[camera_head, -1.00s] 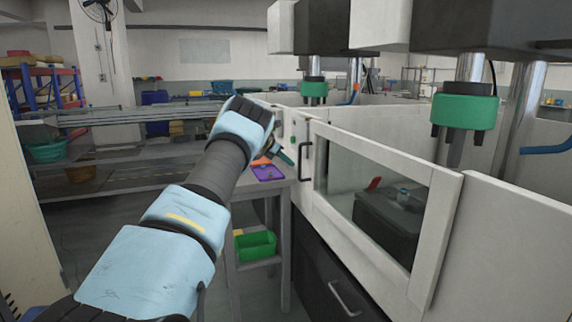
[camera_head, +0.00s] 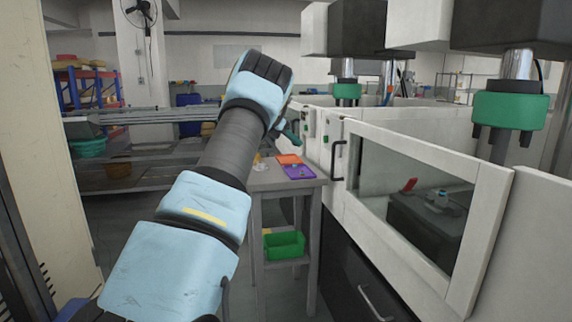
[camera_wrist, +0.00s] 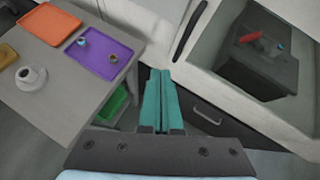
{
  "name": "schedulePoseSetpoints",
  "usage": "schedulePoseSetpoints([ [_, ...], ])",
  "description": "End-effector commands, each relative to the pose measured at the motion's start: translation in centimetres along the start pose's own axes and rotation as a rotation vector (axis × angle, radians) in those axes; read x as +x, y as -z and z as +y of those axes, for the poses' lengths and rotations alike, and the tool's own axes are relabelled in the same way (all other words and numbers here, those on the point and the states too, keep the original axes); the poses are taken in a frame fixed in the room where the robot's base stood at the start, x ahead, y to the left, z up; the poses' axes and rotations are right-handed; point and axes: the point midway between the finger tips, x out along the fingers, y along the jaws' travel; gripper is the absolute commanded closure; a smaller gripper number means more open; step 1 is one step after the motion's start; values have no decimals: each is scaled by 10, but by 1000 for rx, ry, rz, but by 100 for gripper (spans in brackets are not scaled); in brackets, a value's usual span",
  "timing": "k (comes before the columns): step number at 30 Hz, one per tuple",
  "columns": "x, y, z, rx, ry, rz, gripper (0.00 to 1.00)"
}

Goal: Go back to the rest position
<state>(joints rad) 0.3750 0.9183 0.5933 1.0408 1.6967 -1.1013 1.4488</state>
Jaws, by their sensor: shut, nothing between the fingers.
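My gripper (camera_wrist: 161,98) shows in the wrist view with its two green fingers pressed together and nothing between them. It hangs in free air between the small grey table (camera_wrist: 58,91) and the white machine with the window. In the head view, my arm reaches forward at the middle left. Its hand is mostly hidden behind the wrist, with a green finger (camera_head: 291,136) showing just left of the machine's front.
The white machine (camera_head: 482,235) fills the right side, its window showing a dark block (camera_head: 425,220) inside. The grey table (camera_head: 262,182) bears a purple tray (camera_head: 298,172), an orange tray (camera_head: 288,159) and a white cup (camera_wrist: 31,75). A green bin (camera_head: 284,245) sits below.

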Motion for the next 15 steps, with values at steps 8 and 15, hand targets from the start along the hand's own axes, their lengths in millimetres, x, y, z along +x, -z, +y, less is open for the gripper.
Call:
schedulePoseSetpoints([
  [8, -114, -3, 60, -1079, -260, -517, 100],
  [15, -185, 124, 21, -2153, -464, -812, 100],
])
